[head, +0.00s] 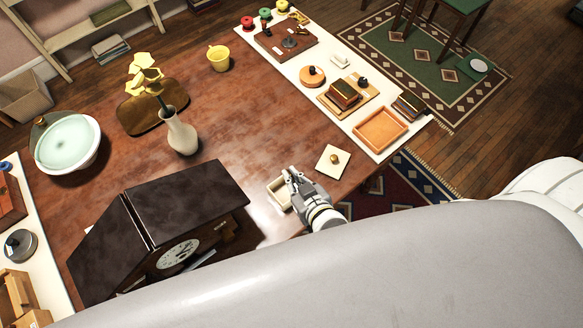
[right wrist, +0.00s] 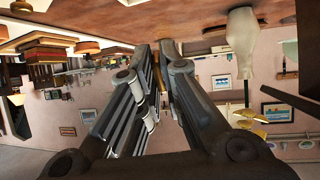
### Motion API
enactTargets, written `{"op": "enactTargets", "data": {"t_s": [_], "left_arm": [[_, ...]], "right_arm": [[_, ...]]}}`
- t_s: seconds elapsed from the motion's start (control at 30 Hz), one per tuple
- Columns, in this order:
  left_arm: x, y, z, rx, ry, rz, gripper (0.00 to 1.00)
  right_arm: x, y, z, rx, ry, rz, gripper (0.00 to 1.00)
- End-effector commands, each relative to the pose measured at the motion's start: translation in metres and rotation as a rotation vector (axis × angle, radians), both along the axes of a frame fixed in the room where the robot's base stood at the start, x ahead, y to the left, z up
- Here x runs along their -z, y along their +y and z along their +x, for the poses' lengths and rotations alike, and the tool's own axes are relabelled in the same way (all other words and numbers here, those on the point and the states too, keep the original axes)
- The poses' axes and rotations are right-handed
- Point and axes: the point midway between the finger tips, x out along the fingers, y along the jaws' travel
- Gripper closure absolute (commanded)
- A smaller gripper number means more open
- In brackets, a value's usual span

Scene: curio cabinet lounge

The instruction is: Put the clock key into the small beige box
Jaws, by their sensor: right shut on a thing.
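The small beige box (head: 274,188) sits open on the brown table, just right of the dark clock (head: 190,195). A square cream lid with a round brass knob (head: 333,160) lies on the table to the right of the box. My right gripper (head: 291,175) is over the right part of the box and hides some of it. My left gripper is not in view.
A white vase with yellow flowers (head: 181,134), a yellow mug (head: 218,58) and a white bowl (head: 67,143) stand farther back. A pale runner along the right edge holds an orange tray (head: 380,131) and several small items. The table between vase and box is clear.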

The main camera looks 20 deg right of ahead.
Motion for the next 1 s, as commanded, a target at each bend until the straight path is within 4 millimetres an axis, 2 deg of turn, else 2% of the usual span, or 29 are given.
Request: {"op": "enactTargets", "data": {"t_s": [0.03, 0.1, 0.3, 0.7, 1.0], "left_arm": [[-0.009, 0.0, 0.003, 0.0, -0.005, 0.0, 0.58], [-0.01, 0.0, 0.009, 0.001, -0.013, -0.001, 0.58], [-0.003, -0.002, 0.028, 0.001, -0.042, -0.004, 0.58], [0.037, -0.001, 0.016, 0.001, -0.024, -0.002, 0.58], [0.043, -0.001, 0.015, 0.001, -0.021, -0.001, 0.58]], "right_arm": [[-0.004, 0.002, 0.0, 0.014, 0.004, 0.021, 1.0], [-0.002, 0.004, 0.0, 0.024, 0.007, 0.04, 1.0], [0.008, 0.005, -0.001, 0.028, 0.006, 0.049, 1.0], [0.044, 0.005, -0.001, 0.025, 0.006, 0.046, 1.0], [0.05, 0.005, -0.001, 0.025, 0.006, 0.046, 1.0]]}}
